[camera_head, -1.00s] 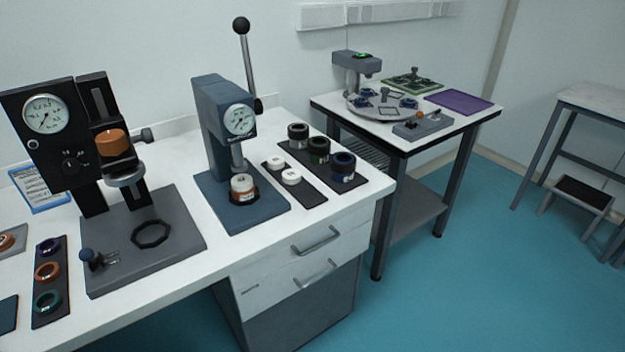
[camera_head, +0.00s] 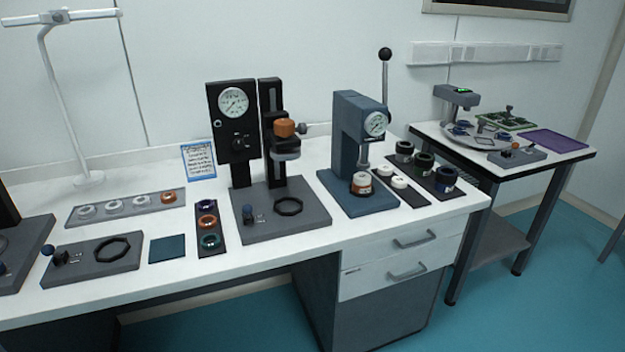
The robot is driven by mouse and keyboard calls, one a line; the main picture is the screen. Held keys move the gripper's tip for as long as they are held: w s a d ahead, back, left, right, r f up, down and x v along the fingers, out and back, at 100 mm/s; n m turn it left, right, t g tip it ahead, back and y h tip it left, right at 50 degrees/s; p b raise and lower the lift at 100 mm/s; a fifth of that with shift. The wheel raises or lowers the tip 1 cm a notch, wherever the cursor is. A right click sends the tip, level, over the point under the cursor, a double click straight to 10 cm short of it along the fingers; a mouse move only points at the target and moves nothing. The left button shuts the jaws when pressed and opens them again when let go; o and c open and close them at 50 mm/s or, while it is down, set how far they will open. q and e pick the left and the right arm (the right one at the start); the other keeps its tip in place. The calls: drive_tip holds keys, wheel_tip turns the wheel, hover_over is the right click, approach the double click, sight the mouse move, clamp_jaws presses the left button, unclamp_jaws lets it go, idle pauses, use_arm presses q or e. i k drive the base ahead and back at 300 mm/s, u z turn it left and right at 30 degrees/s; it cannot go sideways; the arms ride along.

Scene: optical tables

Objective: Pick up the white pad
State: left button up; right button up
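Two small white pads sit on a dark strip to the right of the blue lever press (camera_head: 350,130). The rear white pad (camera_head: 384,170) and the front white pad (camera_head: 399,183) lie close together but apart. A third white-topped round piece (camera_head: 361,178) with a brown-orange lower part stands on the press base, under its ram. Neither of my grippers is in view.
Black-bodied jars (camera_head: 424,163) stand on another dark strip right of the pads. A black gauge stand (camera_head: 235,130), a strip of coloured rings (camera_head: 208,225), a grey ring tray (camera_head: 125,207) and a lamp (camera_head: 65,100) occupy the bench. A side table (camera_head: 545,152) stands right.

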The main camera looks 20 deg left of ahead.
sight(361, 178)
drive_tip(key=u, duration=0.85)
drive_tip(key=i, duration=0.5)
